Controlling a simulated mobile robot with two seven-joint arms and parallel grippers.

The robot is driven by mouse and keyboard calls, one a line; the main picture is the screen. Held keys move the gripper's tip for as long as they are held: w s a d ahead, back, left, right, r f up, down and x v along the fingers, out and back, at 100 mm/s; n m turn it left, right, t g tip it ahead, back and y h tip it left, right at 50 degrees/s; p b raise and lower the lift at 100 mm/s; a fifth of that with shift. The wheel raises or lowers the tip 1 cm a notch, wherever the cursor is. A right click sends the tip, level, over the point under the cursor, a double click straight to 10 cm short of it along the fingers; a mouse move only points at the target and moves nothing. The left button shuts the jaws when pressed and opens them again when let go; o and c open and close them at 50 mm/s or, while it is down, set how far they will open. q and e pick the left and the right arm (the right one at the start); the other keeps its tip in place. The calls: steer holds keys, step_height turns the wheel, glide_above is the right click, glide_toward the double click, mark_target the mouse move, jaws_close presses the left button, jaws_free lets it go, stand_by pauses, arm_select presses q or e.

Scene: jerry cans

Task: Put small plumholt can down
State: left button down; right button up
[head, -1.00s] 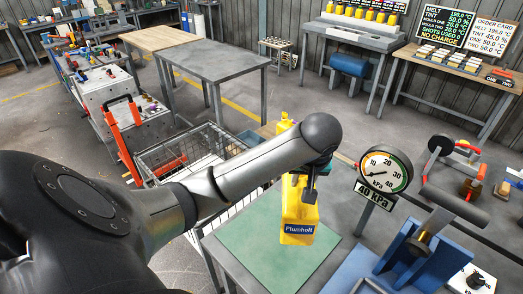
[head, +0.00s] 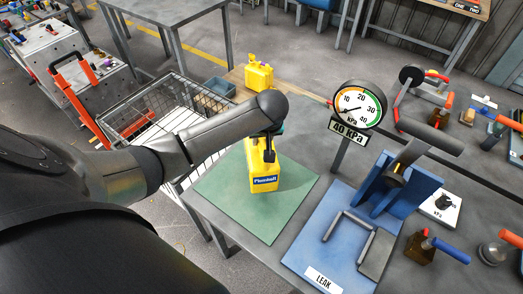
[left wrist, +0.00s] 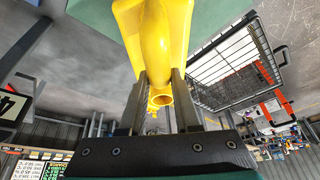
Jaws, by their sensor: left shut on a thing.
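A small yellow can (head: 263,172) with a blue "Plumholt" label hangs upright from my left gripper (head: 268,138), which is shut on its top handle. In the head view its base is over the green mat (head: 225,208); I cannot tell whether it touches. In the left wrist view the yellow can (left wrist: 158,40) sits between the two fingers of the left gripper (left wrist: 157,85). The green mat (left wrist: 208,15) shows behind it. My right gripper is not in view.
Another yellow can (head: 258,76) stands behind, beyond my left forearm. A blue leak stand (head: 340,235) and a dial gauge (head: 358,108) are right of the mat. A wire cart (head: 150,110) is at left. The mat's front is clear.

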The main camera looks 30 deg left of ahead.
arm_select(q)
steer(key=shift+f+b, duration=0.3)
steer(key=shift+f, duration=2.15)
steer(key=c, duration=0.6)
jaws_free()
steer(key=shift+f, duration=0.15)
steer(key=shift+r, duration=0.2)
steer(key=p+v, duration=0.2)
steer(key=v, duration=0.9)
steer(key=shift+s+d+r, duration=0.1)
steer(key=shift+r, duration=0.25)
